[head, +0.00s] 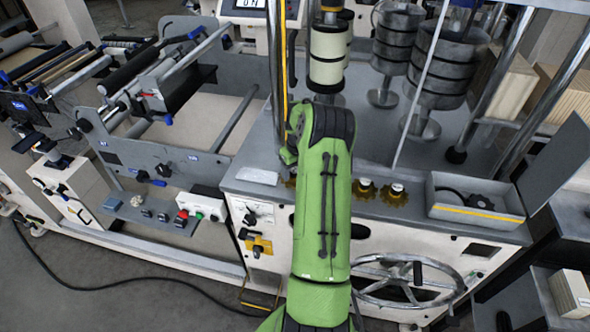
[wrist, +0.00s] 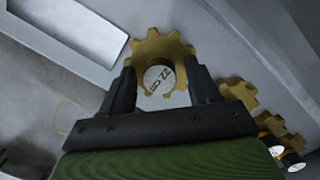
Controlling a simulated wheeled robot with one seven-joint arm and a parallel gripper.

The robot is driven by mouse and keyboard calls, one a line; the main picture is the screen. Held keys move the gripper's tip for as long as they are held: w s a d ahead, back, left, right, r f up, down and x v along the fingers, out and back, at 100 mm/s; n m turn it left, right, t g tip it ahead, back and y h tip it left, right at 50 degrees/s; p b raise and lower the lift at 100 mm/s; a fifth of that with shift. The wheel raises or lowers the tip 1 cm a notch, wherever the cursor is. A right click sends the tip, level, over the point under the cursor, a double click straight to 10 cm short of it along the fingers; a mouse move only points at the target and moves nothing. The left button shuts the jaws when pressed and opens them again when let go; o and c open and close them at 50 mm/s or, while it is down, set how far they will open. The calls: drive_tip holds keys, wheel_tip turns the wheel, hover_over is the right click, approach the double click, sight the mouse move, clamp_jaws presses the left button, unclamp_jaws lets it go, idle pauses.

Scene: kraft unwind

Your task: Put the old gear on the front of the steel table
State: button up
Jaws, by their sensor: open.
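In the wrist view a toothed brass-coloured gear (wrist: 150,48) lies on a grey surface, with a pale round hub (wrist: 158,80) marked in dark letters. My gripper (wrist: 160,72) is open, with one finger on each side of this hub; I cannot tell whether either finger touches it. More brass gears (wrist: 240,95) lie to the right. In the head view two gears with pale hubs (head: 365,189) (head: 397,193) sit on the grey steel top (head: 410,215). Another gear shows only partly beside my green arm, which hides my gripper there. I cannot tell which gear is the old one.
A grey tray (head: 474,212) with a yellow stripe and dark parts inside stands right of the gears. A pale plate (head: 257,175) lies left of my arm. Metal posts and stacked rolls (head: 440,70) rise behind. A handwheel (head: 405,280) is below the front edge.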

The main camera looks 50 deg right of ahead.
drive_tip(key=r, duration=0.5)
drive_tip(key=s+r, duration=0.1)
drive_tip(key=r, duration=0.1)
drive_tip(key=shift+a+r, duration=0.2)
drive_tip(key=shift+r, duration=0.2)
drive_tip(key=w+a+r+n+t+h, duration=0.1)
drive_tip(key=a+r+n, duration=0.75)
drive_tip(key=a, duration=0.25)
drive_tip(key=w+a+r+n+h, duration=0.1)
drive_tip(key=a+r+n, duration=0.6)
drive_tip(key=a+n, duration=0.3)
drive_tip(key=s+a+r+n+t+y, duration=0.1)
drive_tip(key=s+a+n+t+y, duration=0.1)
drive_tip(key=s+a+n, duration=1.6)
drive_tip(key=a+n+t, duration=0.1)
drive_tip(key=n, duration=0.3)
drive_tip(key=shift+r+y, duration=0.15)
drive_tip(key=shift+y, duration=0.15)
drive_tip(key=shift+d, duration=0.1)
